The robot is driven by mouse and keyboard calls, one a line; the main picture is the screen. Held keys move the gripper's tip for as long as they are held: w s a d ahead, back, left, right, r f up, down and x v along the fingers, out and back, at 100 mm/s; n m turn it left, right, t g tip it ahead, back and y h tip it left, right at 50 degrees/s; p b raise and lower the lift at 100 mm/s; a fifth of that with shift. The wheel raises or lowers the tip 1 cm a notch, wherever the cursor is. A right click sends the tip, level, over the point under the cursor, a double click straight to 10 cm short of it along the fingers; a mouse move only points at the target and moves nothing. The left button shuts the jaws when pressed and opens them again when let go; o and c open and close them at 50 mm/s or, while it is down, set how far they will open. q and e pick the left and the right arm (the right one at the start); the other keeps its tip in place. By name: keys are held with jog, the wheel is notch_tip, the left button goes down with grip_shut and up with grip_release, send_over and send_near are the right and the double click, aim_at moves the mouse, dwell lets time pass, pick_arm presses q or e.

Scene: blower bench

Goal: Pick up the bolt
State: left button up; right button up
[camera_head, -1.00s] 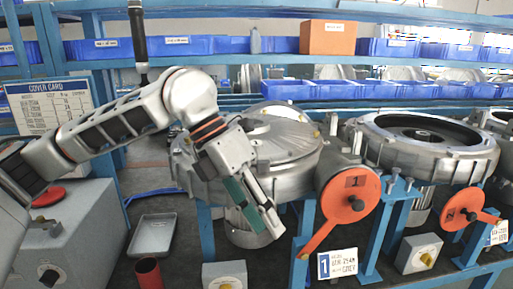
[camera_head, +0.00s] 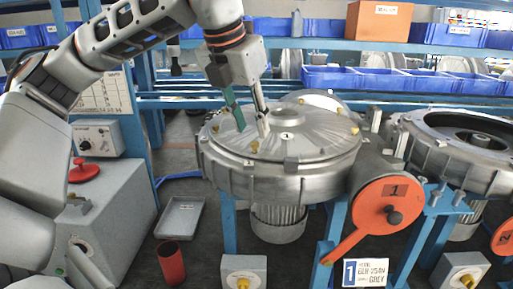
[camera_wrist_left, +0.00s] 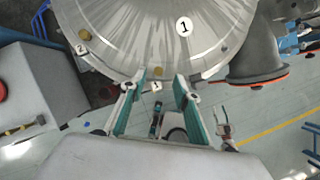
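Brass-coloured bolts sit around the rim of the round metal blower cover (camera_head: 310,140). One bolt (camera_head: 255,147) is at the front edge of the cover, beside a small white tag. In the left wrist view this bolt (camera_wrist_left: 158,71) shows beside tag 1, roughly between the fingertips. Another bolt (camera_wrist_left: 84,35) is at tag 2. My left gripper (camera_head: 252,128) points down over the front of the cover, close to the front bolt. In the left wrist view its fingers (camera_wrist_left: 157,82) are apart with nothing held. Contact with the bolt cannot be told. My right gripper is not in view.
An orange lever disc marked 1 (camera_head: 388,203) stands right of the blower. A second blower housing (camera_head: 460,145) is further right. A grey box with a red knob (camera_head: 110,215), a metal tray (camera_head: 180,218) and a red cup (camera_head: 171,262) are at left. Blue bins (camera_head: 400,80) line the shelf behind.

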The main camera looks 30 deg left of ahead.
aim_at(255, 142)
pick_arm(q)
jog(key=x, duration=0.3)
jog(key=shift+a+f, duration=0.15)
jog(key=shift+f, duration=0.25)
jog(key=shift+w+f, duration=0.2)
jog(key=shift+f, duration=0.3)
grip_shut()
jog(key=shift+r, duration=0.2)
